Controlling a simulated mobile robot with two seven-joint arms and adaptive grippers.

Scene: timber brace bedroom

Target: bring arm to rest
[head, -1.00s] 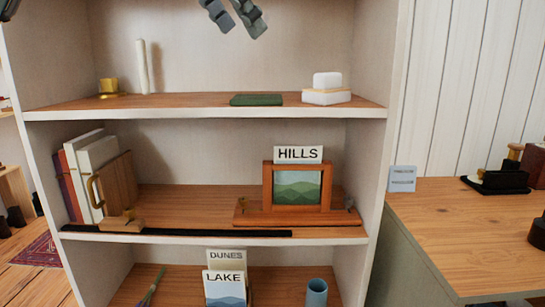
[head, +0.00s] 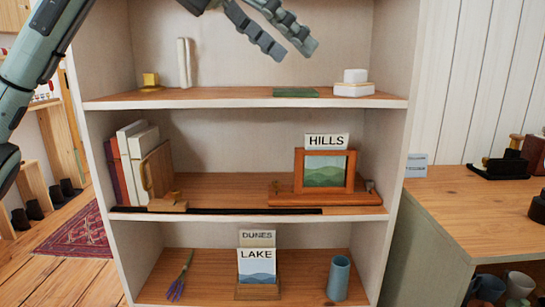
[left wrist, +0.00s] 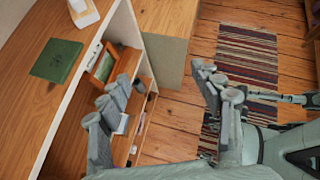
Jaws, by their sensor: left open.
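My left gripper (head: 278,45) hangs in front of the upper part of the white shelf unit (head: 245,104) in the head view, its arm coming in from the left. It is open, with nothing between its fingers. In the left wrist view its fingers (left wrist: 165,100) are spread apart, with the shelves to the left of and beyond them and the floor below. My right gripper is in neither view.
The top shelf bears a green book (head: 296,92) and white boxes (head: 353,84). The middle shelf holds a framed hills picture (head: 325,171) and books (head: 134,150). A blue cup (head: 338,277) stands below. A wooden counter (head: 465,205) is at right; a striped rug (left wrist: 247,75) lies on the floor.

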